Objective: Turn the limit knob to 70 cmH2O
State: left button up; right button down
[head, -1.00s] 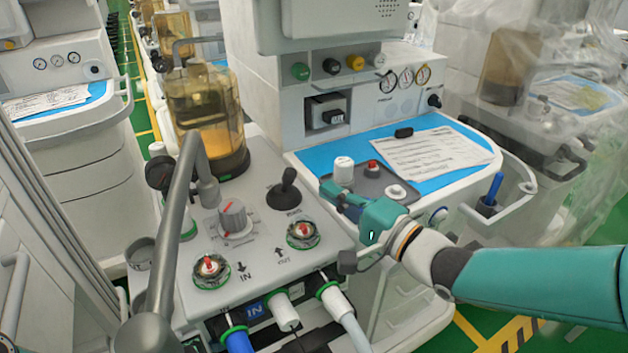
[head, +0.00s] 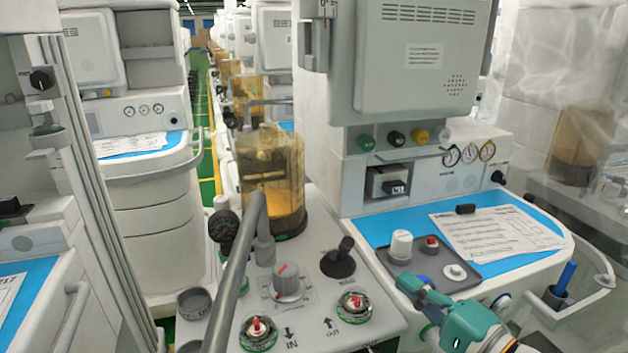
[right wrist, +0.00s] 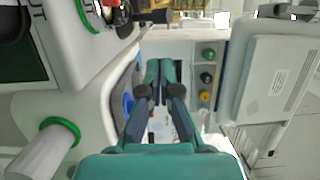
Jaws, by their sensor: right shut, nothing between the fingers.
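The limit knob, a grey knob with a red pointer line (head: 288,283), stands on the light grey top panel left of the middle in the head view. Its scale is too small to read. My right gripper (head: 408,283) is at the lower right, beside the small grey tray with knobs and well to the right of the limit knob, not touching it. In the right wrist view its two dark fingers (right wrist: 158,95) are together and empty. I cannot make out the limit knob in the right wrist view. My left gripper is not in view.
A black bag lever (head: 338,262) stands between the knob and my right gripper. A grey tube (head: 236,282) rises left of the knob. Two round valves with red centres (head: 258,332) sit in front. An amber canister (head: 272,180) stands behind. A white knob (head: 401,245) rises from the tray.

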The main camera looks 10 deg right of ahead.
aim_at(285, 273)
jog(key=k, duration=1)
